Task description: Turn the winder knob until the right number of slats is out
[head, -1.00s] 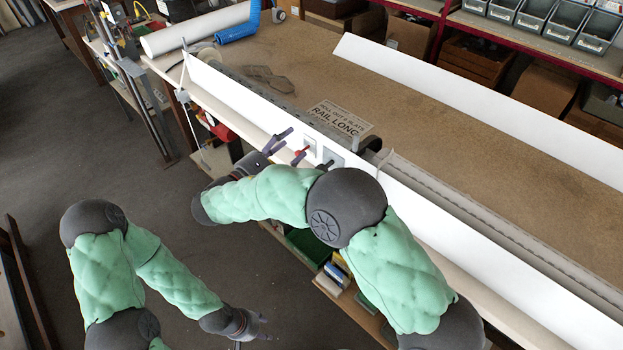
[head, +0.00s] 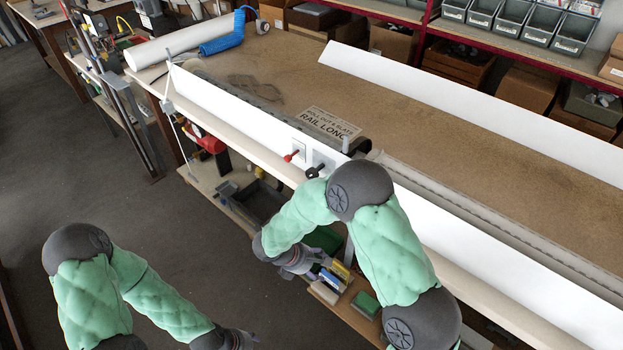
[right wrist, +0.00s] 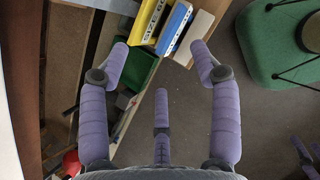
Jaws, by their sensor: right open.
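A black knob (head: 316,171) on a grey plate and a red knob (head: 291,155) on a white plate sit on the white front panel (head: 225,108) of the bench; I cannot tell which is the winder. A card (head: 331,122) behind them reads "roll out", "slats", "rail long"; its number is unclear. A long grey ribbed strip (head: 450,205) runs right behind the panel. My right gripper (head: 318,270) is below the bench edge, away from both knobs. In the right wrist view it is open and empty (right wrist: 160,50). My left gripper (head: 245,342) is low in the picture, its fingers unclear.
Yellow and blue boxes and a green block (head: 366,304) lie on a low shelf near my right gripper. A white rail (head: 470,105) lies across the brown bench top. A red tool (head: 208,141) is below the panel's left part.

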